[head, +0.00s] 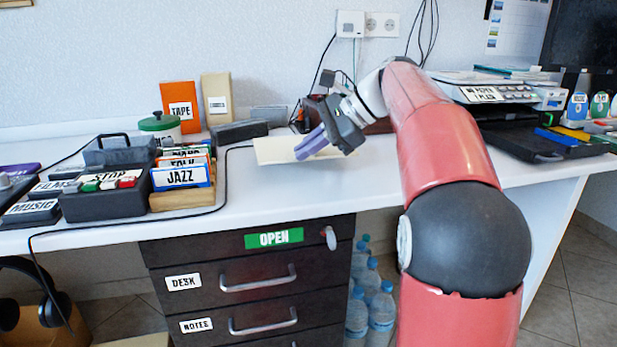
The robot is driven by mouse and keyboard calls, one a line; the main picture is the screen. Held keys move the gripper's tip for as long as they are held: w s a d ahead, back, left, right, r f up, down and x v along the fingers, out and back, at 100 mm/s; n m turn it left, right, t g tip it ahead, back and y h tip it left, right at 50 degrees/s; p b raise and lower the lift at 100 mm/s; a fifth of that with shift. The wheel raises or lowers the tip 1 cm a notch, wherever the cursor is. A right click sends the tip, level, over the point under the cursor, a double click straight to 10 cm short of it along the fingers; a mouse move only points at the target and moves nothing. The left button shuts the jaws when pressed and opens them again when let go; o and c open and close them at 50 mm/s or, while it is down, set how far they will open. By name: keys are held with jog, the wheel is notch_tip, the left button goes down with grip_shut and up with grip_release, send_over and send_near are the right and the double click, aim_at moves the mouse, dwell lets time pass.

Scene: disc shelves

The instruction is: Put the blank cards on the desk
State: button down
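I also cannot tell whether the card rests flat on the desk or is slightly raised.
Left are a JAZZ divider rack (181,176), a STOP box (104,197), a green-lidded jar (160,126), an orange TAPE box (180,105) and a cream box (217,99). A printer (490,92) stands right. Below are dark drawers (250,275). The desk front is clear around the card.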

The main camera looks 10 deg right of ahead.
notch_tip(320, 180, down, 4)
jog(key=shift+f+b, duration=0.2)
jog(key=shift+b, duration=0.6)
jog(key=c, duration=1.6)
grip_release()
